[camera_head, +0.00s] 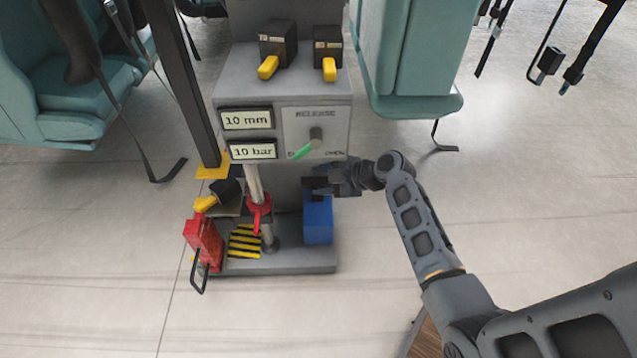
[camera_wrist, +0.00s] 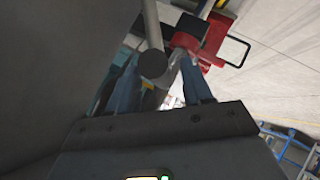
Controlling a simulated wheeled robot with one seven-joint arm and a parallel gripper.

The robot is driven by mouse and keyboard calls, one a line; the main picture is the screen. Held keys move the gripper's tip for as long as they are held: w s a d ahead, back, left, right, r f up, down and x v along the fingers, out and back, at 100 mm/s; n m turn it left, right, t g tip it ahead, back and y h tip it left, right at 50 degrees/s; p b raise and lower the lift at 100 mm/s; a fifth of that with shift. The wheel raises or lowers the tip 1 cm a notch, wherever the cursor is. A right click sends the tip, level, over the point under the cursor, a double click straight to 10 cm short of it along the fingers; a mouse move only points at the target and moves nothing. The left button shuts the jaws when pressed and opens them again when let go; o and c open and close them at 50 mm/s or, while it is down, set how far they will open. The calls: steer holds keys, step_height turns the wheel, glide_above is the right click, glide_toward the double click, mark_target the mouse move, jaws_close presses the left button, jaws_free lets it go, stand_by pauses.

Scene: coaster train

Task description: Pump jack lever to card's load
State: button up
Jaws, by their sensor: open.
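The grey jack console has a reading panel of 10 mm (camera_head: 246,120) and another of 10 bar (camera_head: 253,150). A blue block (camera_head: 318,220) with a dark top stands on its base at right. My gripper (camera_head: 328,187) is open at that dark top; contact cannot be told. A slanted pale rod (camera_head: 254,182) with a red collar (camera_head: 258,213) stands left of it. In the wrist view, a dark round-ended bar (camera_wrist: 153,62) shows near my open fingers (camera_wrist: 160,85). Which part is the jack lever is unclear. No separate load card is clearly seen.
The RELEASE dial (camera_head: 316,136) has a green pointer towards lower left. A red block (camera_head: 204,242) with a black wire loop sits at the base's left corner. Two yellow-handled black boxes (camera_head: 278,45) are on top. Teal seats flank the console; floor in front is clear.

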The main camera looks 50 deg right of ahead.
steer(key=shift+w+a+f, duration=0.1)
steer(key=shift+w+f, duration=0.3)
steer(key=shift+w, duration=0.2)
jaws_close()
